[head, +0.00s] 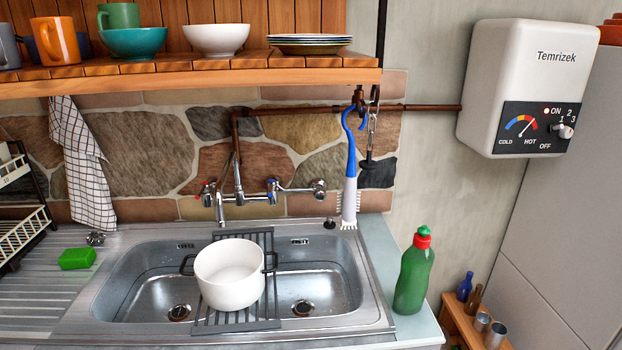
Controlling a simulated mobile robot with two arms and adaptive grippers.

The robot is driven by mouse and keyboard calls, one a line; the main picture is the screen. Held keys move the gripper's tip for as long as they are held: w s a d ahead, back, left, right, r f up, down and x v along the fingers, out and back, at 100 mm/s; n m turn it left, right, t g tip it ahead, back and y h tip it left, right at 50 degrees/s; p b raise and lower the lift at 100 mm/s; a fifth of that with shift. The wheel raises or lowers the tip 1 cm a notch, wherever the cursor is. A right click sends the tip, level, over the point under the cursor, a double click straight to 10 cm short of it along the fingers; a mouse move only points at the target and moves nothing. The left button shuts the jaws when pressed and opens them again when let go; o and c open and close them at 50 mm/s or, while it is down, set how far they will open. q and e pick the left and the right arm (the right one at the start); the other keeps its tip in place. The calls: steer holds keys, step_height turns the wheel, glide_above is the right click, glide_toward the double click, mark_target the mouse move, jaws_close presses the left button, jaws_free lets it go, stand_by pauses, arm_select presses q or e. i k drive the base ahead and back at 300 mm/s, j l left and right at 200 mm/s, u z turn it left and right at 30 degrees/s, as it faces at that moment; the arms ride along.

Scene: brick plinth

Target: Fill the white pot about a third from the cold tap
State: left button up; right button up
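The white pot (229,290) stands upright on a dark grey rack (235,325) laid across the middle of the double sink. Its dark handles point left and right. Its inside looks plain white, and no water shows in it. The wall mixer tap (238,197) has a red-marked handle (207,194) on the left and a blue-marked cold handle (272,190) on the right. The spout (220,211) points down near the pot's back rim; I cannot tell whether it is over the opening. No stream shows. Neither gripper is in view.
A blue-and-white brush (350,180) hangs right of the tap. A green bottle (413,275) stands on the right counter. A green sponge (77,259) lies on the left drainer beside a dish rack (22,230). A shelf (200,75) with crockery overhangs the sink.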

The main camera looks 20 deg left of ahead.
mark_target(271, 184)
steer(key=u, duration=1.3)
